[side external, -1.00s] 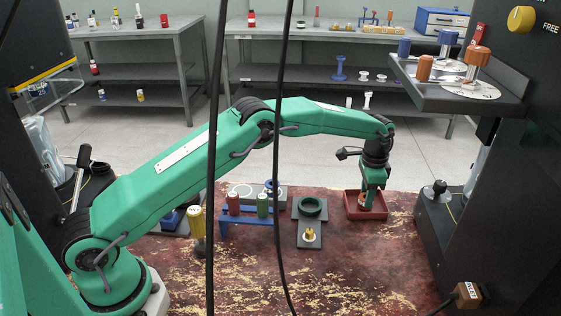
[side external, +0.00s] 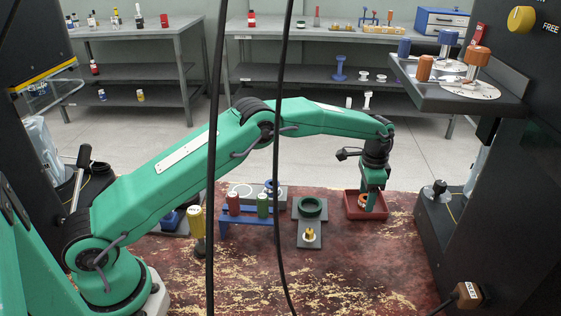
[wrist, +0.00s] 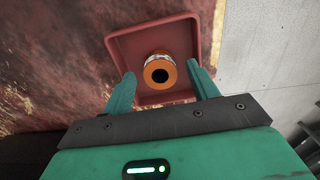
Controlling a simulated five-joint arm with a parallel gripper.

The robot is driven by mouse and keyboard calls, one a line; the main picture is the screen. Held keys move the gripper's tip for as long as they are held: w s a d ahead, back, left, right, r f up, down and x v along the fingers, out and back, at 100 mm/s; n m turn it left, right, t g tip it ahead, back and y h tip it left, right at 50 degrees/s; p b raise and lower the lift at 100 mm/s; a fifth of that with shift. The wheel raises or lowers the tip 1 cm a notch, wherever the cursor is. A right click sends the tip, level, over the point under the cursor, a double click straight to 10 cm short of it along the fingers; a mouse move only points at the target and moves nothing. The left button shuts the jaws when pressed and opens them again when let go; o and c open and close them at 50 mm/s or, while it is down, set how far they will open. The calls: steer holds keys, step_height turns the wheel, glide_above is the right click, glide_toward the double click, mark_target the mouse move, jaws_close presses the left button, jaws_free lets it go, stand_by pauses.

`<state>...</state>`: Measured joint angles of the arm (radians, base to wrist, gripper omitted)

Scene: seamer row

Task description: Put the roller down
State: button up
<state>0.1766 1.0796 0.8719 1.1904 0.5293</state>
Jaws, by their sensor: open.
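The roller (wrist: 160,71) is a short piece with an orange rim and a dark centre hole. It sits in the red tray (wrist: 117,48), and in the side view a bit of its orange (side external: 362,201) shows beside my fingers. The tray (side external: 353,213) rests on the worn red surface. My gripper (wrist: 162,85) is open, with one green finger on each side of the roller and gaps between. In the side view my gripper (side external: 370,203) reaches down into the tray from above.
A dark fixture with a green ring (side external: 311,207) and a brass piece (side external: 310,235) stands left of the tray. A blue rack (side external: 235,212) holds red and green cylinders. A black machine (side external: 470,225) stands to the right. Two black cables hang in front.

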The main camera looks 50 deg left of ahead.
mark_target(362, 198)
step_height(362, 198, up, 12)
stand_by(0.6)
steer(key=shift+r, duration=0.1)
stand_by(0.4)
steer(key=s+a+r+n+t, duration=0.2)
steer(key=s+a+r, duration=0.1)
steer(key=s, duration=1)
steer(key=s+a+r+n+t, duration=0.1)
steer(key=s+a+r+n, duration=0.2)
steer(key=s, duration=1.1)
steer(key=s+a+r+n+t, duration=0.2)
steer(key=s+a+r+n, duration=0.1)
steer(key=s, duration=1)
steer(key=shift+s+a+r+t, duration=0.3)
steer(key=shift+a+r, duration=0.35)
steer(key=shift+a, duration=0.45)
